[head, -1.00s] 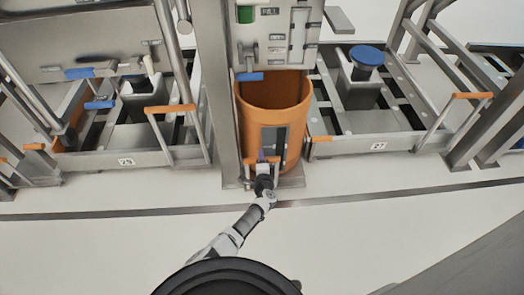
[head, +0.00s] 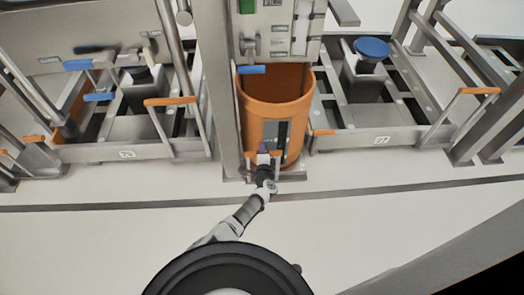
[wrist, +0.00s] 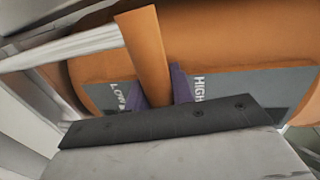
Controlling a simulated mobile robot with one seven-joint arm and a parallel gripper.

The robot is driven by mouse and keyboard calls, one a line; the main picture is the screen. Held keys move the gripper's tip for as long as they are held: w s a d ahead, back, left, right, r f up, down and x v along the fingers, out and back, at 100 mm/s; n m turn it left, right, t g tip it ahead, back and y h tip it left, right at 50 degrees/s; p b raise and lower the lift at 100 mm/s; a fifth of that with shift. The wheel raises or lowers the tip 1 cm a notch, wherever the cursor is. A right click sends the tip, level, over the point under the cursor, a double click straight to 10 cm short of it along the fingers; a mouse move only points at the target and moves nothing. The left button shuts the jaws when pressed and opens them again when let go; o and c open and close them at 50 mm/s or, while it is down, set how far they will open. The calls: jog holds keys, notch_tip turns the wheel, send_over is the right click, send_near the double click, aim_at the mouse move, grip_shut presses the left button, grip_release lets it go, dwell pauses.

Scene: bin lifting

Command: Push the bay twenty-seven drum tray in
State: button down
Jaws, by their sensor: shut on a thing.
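The tray marked 27 (head: 408,136) is a grey metal frame on the right, with a blue-topped post (head: 371,48) standing in it. An orange drum (head: 257,118) stands upright in the middle bay, on a low metal base. My gripper (head: 264,158) is at the drum's front, left of the 27 label (head: 381,140). In the wrist view its purple fingers (wrist: 158,88) are shut on an orange handle (wrist: 147,48) joined to a pale metal rod. The drum's wall, with a grey LOW/HIGH panel, is close behind. My gripper hides part of the handle in the head view.
A grey upright column (head: 216,90) stands left of the drum. A machine panel with a blue lever (head: 251,69) overhangs it. Another tray (head: 175,146) with an orange lever (head: 171,101) is at left. The pale floor in front is open, crossed by a dark strip.

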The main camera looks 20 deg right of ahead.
aim_at(261, 140)
jog(key=b+x, duration=0.5)
jog(key=r+b+x, duration=0.1)
jog(key=b+x, duration=0.1)
jog(key=x, duration=0.1)
jog(key=shift+w, duration=0.2)
jog(key=shift+w+r+b, duration=0.35)
jog(key=shift+w, duration=0.15)
jog(key=c, duration=1.2)
grip_release()
jog(key=shift+d, duration=0.15)
jog(key=shift+s, duration=0.1)
